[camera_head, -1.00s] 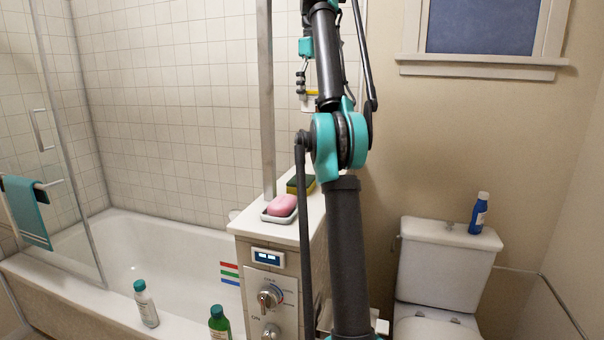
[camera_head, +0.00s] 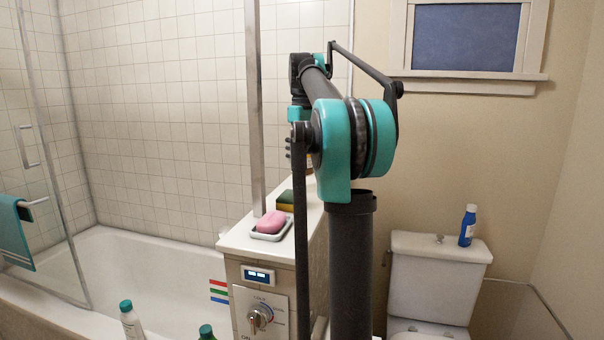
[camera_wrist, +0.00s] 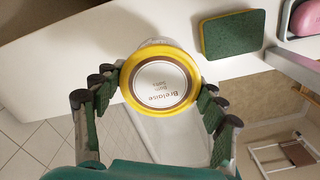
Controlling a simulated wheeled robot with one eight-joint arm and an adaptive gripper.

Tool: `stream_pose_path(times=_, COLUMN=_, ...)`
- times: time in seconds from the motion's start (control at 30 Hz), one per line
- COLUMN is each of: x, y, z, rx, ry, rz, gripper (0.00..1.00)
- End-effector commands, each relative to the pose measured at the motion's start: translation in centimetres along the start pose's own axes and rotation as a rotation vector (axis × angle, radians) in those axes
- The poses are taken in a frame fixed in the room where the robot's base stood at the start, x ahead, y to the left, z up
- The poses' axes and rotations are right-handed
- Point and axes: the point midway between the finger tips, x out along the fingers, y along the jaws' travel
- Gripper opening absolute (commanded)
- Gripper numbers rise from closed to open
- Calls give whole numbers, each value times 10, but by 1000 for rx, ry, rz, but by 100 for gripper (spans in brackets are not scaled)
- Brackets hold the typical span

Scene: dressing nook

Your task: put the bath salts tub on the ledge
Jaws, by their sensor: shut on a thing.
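The bath salts tub (camera_wrist: 160,86) has a white round lid label and a yellow rim in the wrist view. My gripper (camera_wrist: 158,92) is shut on it, with a finger on each side. The ledge (camera_wrist: 95,58) is the white top of the low tiled wall; the tub overlaps it in the wrist view. I cannot tell whether they touch. In the head view the ledge (camera_head: 243,239) runs back behind my arm. My gripper (camera_head: 290,148) shows there only in part, above the ledge's far part, and the tub is mostly hidden by my arm.
A green and yellow sponge (camera_wrist: 233,34) lies on the ledge. A pink soap (camera_head: 271,221) sits in a dish (camera_head: 268,236) nearer the front. A metal post (camera_head: 255,100) rises beside them. A blue bottle (camera_head: 467,226) stands on the toilet tank (camera_head: 420,247).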

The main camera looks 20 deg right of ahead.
Motion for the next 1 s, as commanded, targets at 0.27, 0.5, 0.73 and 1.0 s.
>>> stream_pose_path(times=0.27, x=26, y=0, z=0, rx=0, ry=0, rz=0, gripper=30)
stream_pose_path(times=0.5, x=55, y=0, z=0, rx=0, ry=0, rz=0, gripper=30)
stream_pose_path(times=0.73, x=57, y=0, z=0, rx=0, ry=0, rz=0, gripper=30)
stream_pose_path(times=1.0, x=60, y=0, z=0, rx=0, ry=0, rz=0, gripper=80)
